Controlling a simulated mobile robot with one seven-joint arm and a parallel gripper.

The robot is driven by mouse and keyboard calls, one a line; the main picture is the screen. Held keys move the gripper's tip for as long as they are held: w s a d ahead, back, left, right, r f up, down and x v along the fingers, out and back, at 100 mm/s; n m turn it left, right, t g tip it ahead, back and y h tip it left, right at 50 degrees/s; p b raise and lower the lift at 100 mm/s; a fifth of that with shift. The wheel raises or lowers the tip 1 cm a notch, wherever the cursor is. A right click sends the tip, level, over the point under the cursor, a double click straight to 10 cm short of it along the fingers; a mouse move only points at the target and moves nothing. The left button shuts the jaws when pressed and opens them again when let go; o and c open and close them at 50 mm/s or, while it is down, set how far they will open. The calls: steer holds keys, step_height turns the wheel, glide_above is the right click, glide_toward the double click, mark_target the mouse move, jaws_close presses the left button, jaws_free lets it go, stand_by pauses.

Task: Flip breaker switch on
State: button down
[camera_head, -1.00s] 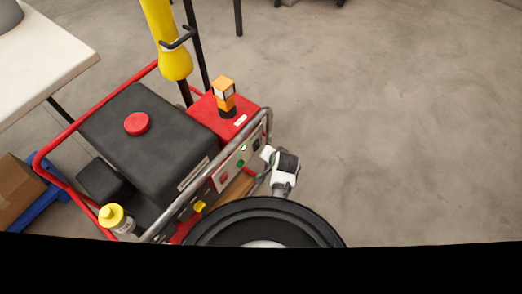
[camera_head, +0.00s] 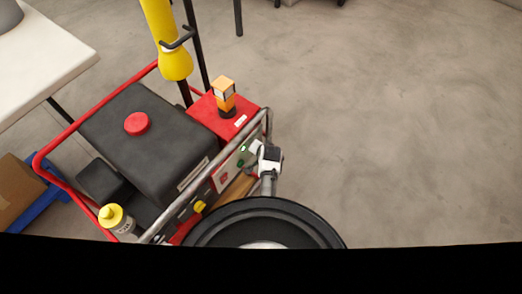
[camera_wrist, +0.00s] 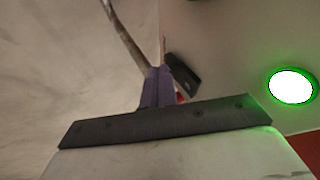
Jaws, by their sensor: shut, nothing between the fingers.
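The control panel (camera_head: 231,167) is on the side of the red-framed machine in the head view. My gripper (camera_head: 255,147) is at the panel's right part, and its tips are partly hidden there. In the wrist view my gripper's fingers (camera_wrist: 157,88) are shut and empty, pointing at the panel. A small black lever-like part (camera_wrist: 183,75), probably the breaker switch, is just right of the fingertips. I cannot tell if they touch. A bit of red shows below it. The switch cannot be made out in the head view.
A round green light (camera_wrist: 291,87) glows on the panel, right of my fingers. A grey tube rail (camera_head: 268,122) runs close by my gripper. An orange-topped beacon (camera_head: 224,92) stands on the machine. Open floor (camera_head: 400,130) lies to the right.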

steer(key=shift+w+a+f, duration=0.15)
steer(key=shift+w+a, duration=0.05)
steer(key=shift+a, duration=0.05)
